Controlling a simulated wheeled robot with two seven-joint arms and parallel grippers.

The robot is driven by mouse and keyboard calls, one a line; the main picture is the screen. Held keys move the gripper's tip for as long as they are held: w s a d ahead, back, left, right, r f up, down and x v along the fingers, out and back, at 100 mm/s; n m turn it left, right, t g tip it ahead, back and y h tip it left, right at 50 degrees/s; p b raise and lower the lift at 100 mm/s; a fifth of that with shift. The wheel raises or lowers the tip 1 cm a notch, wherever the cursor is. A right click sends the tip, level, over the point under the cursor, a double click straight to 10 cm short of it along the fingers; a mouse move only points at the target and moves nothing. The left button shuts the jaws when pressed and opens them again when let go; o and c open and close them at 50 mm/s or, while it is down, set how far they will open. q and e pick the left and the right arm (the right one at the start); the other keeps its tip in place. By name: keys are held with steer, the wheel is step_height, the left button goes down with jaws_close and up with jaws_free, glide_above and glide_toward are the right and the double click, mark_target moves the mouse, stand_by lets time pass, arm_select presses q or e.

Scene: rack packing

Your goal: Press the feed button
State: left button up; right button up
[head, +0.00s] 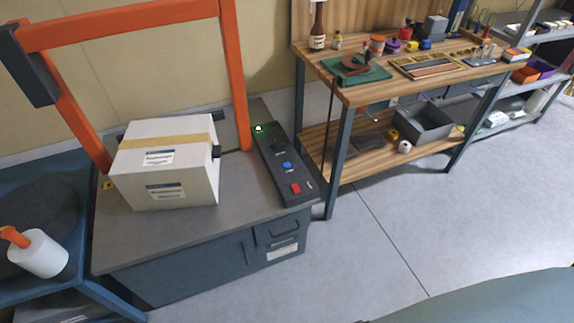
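A dark control panel (270,170) lies along the right side of the grey machine table (235,215). On it are a lit green lamp (258,128) at the far end, a dark knob-like part, a round blue button (287,165) and a square red button (295,188) at the near end. The small labels beside them are too small to read, so I cannot tell which one is marked feed. Neither of my grippers is in view, and nothing covers the panel.
A white taped carton (170,182) stands on the machine table under the orange arch (236,75), left of the panel. A wooden workbench (350,95) with tools stands to the right. A white roll with an orange handle (38,255) is at the left. Floor in front is clear.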

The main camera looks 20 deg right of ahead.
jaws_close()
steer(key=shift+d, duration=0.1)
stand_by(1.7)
